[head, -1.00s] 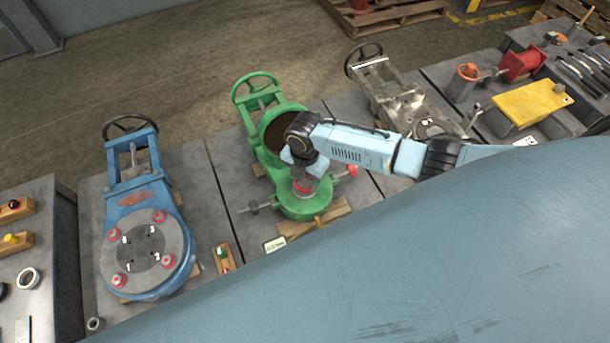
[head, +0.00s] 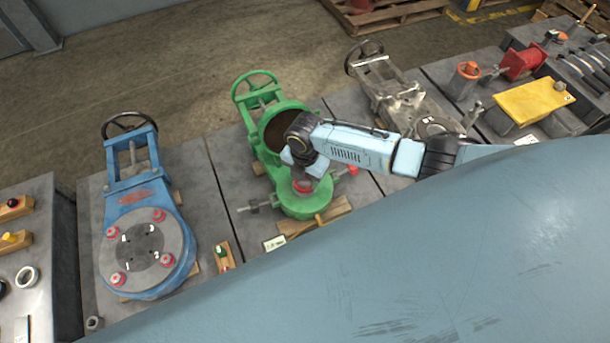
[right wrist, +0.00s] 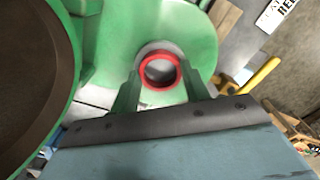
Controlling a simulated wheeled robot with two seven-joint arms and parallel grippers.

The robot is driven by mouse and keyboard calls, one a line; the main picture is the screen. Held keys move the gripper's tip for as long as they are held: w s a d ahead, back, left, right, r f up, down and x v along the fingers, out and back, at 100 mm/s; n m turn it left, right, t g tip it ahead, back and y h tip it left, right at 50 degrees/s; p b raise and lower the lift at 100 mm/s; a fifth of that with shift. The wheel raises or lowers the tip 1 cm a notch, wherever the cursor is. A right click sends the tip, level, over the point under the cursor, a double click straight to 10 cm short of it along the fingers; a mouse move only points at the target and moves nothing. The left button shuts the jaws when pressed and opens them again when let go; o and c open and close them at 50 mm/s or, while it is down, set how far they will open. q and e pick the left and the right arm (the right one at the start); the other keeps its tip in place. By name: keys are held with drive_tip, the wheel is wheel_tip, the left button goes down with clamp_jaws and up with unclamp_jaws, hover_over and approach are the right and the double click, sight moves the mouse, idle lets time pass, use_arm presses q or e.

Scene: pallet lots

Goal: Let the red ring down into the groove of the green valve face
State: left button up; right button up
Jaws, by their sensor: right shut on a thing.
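The green valve (head: 297,203) lies on the grey bench, with its handwheel at the far end. My right gripper (head: 303,180) is over its near, rounded end. In the right wrist view the red ring (right wrist: 143,72) is between the two fingers of my right gripper (right wrist: 162,84), which is shut on it. The grey round face (right wrist: 158,45) of the green valve shows just behind the ring, with a dark opening inside. The ring looks roughly level with it and close above or on it; I cannot tell whether it is in the groove. My left gripper is not in view.
A blue valve (head: 150,280) with several red pieces stands to the left. A bare metal valve (head: 395,95) and a yellow block (head: 530,102) are to the right. A wooden block (head: 335,208) and a yellow-handled tool (right wrist: 262,75) lie close to the green valve.

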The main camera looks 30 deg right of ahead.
drive_tip(key=shift+f, duration=0.3)
idle(0.5)
drive_tip(key=o, duration=1.1)
drive_tip(key=shift+c, duration=0.2)
drive_tip(key=shift+r, duration=0.1)
wheel_tip(320, 180, up, 13)
drive_tip(key=p, duration=0.2)
drive_tip(key=shift+r+p, duration=0.15)
drive_tip(key=shift+p, duration=0.2)
